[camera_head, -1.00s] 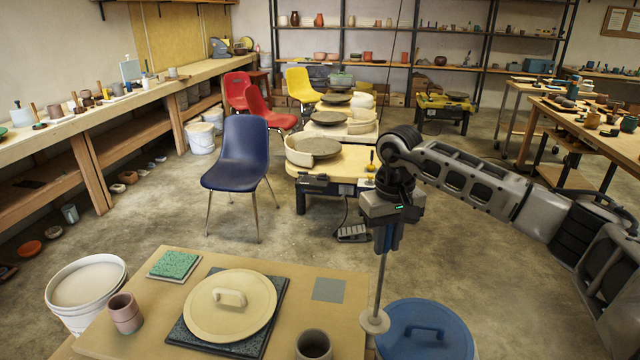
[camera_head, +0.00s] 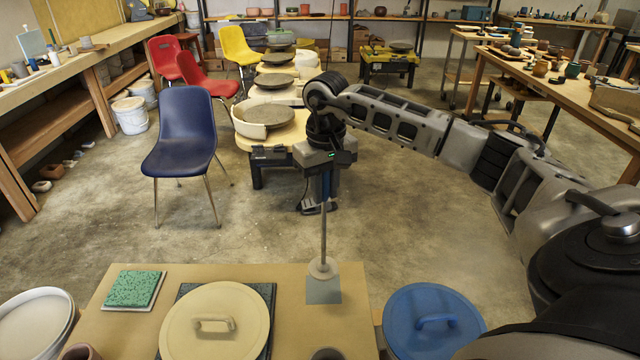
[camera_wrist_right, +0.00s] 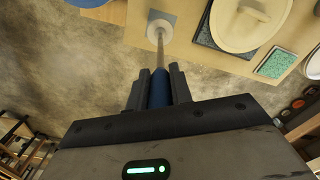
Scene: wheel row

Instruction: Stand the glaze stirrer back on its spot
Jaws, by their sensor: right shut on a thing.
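The glaze stirrer (camera_head: 323,235) has a thin metal rod, a pale disc at its lower end and a blue handle. My right gripper (camera_head: 323,192) is shut on the handle and holds the stirrer upright, disc down. The handle also shows between the fingers in the right wrist view (camera_wrist_right: 159,90). A grey square (camera_head: 323,292) lies on the tan table near its far right corner. The disc overlaps the far part of this square in both views. I cannot tell whether the disc touches it. My left gripper is not in view.
On the table (camera_head: 365,300) are a cream lid (camera_head: 180,325) on a dark mat and a green speckled tile (camera_head: 135,288). A cup's rim shows at the front edge. A blue lid (camera_head: 405,325) stands just right of the table. A blue chair (camera_head: 182,130) stands beyond.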

